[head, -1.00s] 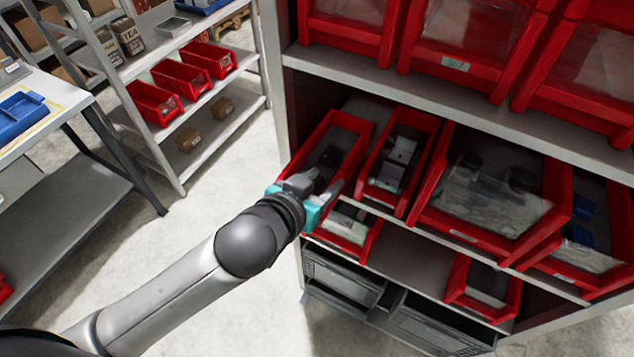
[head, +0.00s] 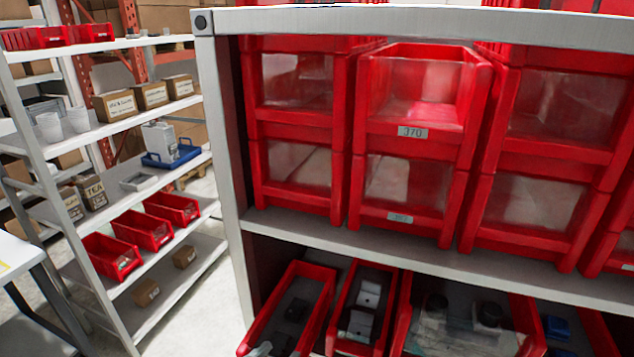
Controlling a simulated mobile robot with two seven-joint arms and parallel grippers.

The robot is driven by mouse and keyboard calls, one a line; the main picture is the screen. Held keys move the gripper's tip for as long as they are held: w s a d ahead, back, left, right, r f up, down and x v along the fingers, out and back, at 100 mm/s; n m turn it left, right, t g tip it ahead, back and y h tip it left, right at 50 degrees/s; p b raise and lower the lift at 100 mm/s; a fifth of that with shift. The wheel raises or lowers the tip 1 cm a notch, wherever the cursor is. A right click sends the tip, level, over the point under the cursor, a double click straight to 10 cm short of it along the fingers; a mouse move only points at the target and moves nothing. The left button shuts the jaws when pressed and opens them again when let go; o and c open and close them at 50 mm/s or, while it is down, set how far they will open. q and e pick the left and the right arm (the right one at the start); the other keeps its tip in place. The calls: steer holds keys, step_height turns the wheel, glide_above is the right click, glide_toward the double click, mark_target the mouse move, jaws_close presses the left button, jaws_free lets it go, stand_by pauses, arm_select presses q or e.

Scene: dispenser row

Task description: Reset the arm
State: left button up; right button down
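The bin holds a small dark object (head: 297,309). My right gripper is not in view.
A grey shelf rack (head: 232,170) holds stacked red bins with clear fronts, one labelled 370 (head: 411,131). Below, another bin (head: 345,335) holds small white boxes. A second rack (head: 110,135) with boxes, cups and red bins stands left.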

arm_select(q)
steer(key=s+a+f+n+g+y, duration=0.1)
steer(key=s+a+f+g+y, duration=0.1)
steer(key=s+a+f+g, duration=0.45)
steer(key=s+a+f+g+y, duration=0.1)
steer(key=s+a+f, duration=0.15)
steer(key=s, duration=0.65)
step_height(320, 180, down, 34)
steer(key=s+g+b, duration=0.2)
steer(key=b, duration=0.9)
steer(key=s+a+f+b, duration=0.1)
steer(key=s+f+b, duration=0.3)
steer(key=s+f, duration=0.3)
steer(key=s+a+f+b, duration=0.1)
steer(key=s+f+b, duration=0.4)
steer(key=f, duration=1)
steer(key=s, duration=0.3)
steer(key=shift+a+f+g+b, duration=0.15)
steer(key=shift+a+g+b, duration=0.05)
steer(key=shift+g+b, duration=0.15)
